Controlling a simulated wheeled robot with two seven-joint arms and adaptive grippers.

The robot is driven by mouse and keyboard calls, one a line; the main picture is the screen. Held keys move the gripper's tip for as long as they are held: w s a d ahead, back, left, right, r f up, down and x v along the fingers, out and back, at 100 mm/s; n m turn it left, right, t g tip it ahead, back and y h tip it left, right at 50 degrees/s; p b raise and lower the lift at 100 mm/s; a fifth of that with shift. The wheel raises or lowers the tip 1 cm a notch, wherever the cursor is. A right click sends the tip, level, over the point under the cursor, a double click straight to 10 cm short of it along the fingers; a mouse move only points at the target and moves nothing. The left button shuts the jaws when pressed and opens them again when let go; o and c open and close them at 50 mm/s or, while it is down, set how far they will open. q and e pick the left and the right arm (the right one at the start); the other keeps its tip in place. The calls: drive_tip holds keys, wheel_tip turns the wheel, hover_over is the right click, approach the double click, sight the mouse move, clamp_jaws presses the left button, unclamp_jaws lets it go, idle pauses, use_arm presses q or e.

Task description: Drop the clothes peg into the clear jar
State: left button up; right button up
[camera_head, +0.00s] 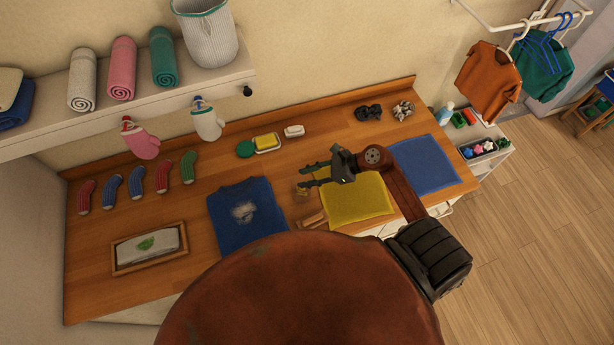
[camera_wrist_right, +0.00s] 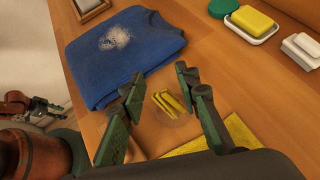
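The clear jar (camera_wrist_right: 184,128) shows in the right wrist view as a faint round transparent outline on the wooden counter. Yellow peg-like pieces (camera_wrist_right: 170,102) appear within its outline; I cannot tell their exact number or height. In the head view a small yellowish shape (camera_head: 303,189) shows just below the fingertips. My right gripper (camera_head: 309,177) is open, and its two dark green fingers also show apart in the right wrist view (camera_wrist_right: 158,84), one on each side of the yellow pieces, with nothing clamped. My left gripper (camera_wrist_right: 38,108) shows small at the left edge of the wrist view, its fingers unclear.
A blue folded sweater (camera_head: 245,212) lies left of the jar. A yellow cloth (camera_head: 360,202) and a blue cloth (camera_head: 424,165) lie to the right. A yellow sponge in a dish (camera_head: 266,143) is behind. A framed tray (camera_head: 149,247) and several socks occupy the left.

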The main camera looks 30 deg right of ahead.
drive_tip(key=v, duration=1.2)
idle(0.4)
